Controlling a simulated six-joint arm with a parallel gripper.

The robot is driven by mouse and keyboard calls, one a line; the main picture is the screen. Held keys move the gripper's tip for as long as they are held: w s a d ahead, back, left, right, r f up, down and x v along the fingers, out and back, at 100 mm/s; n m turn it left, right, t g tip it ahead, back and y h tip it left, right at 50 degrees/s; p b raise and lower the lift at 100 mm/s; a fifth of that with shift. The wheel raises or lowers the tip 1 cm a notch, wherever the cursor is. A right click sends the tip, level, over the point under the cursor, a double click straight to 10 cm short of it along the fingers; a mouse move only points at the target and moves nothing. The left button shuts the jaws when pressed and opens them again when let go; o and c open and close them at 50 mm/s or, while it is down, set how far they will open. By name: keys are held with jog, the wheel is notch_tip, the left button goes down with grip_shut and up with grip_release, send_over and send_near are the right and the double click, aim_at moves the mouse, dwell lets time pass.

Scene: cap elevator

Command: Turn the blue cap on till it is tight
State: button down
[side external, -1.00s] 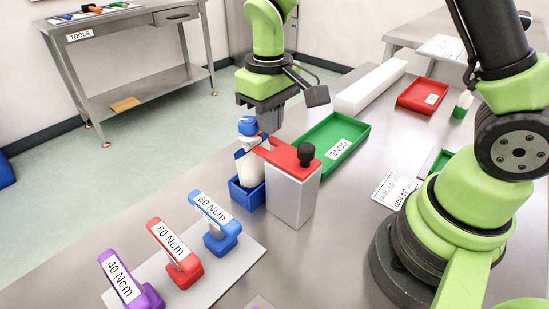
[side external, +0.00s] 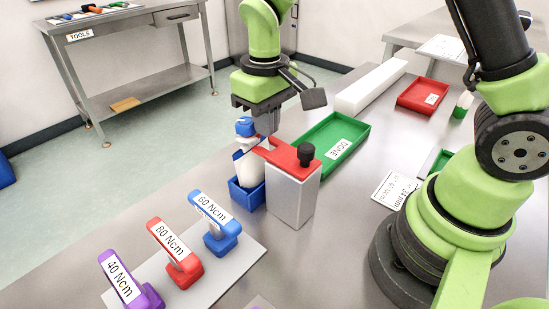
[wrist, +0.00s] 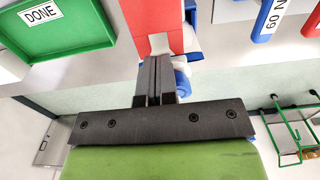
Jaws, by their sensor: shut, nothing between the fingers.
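The blue cap (side external: 245,126) sits on top of the white bottle (side external: 250,168), which stands in a blue holder (side external: 247,197). In the wrist view the cap (wrist: 182,82) shows only in part, behind and beside my fingers. My gripper (side external: 268,128) is shut and empty, just to the right of the cap in the side view. In the wrist view my gripper (wrist: 156,62) has its two fingers pressed together. I cannot tell whether the fingers touch the cap, or how tightly the cap sits.
A grey block with a red top and black knob (side external: 300,170) stands right beside the bottle. A green DONE tray (side external: 330,145) and a red tray (side external: 422,96) lie behind. Labelled torque tools, 60 Ncm (side external: 217,225), 80 Ncm (side external: 174,252) and 40 Ncm (side external: 128,280), stand in front.

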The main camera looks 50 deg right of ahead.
jog(key=shift+w+a, duration=0.1)
jog(key=shift+a, duration=0.4)
dwell(0.4)
jog(key=shift+s+a, duration=0.15)
jog(key=shift+s, duration=0.2)
notch_tip(320, 180, up, 6)
dwell(0.4)
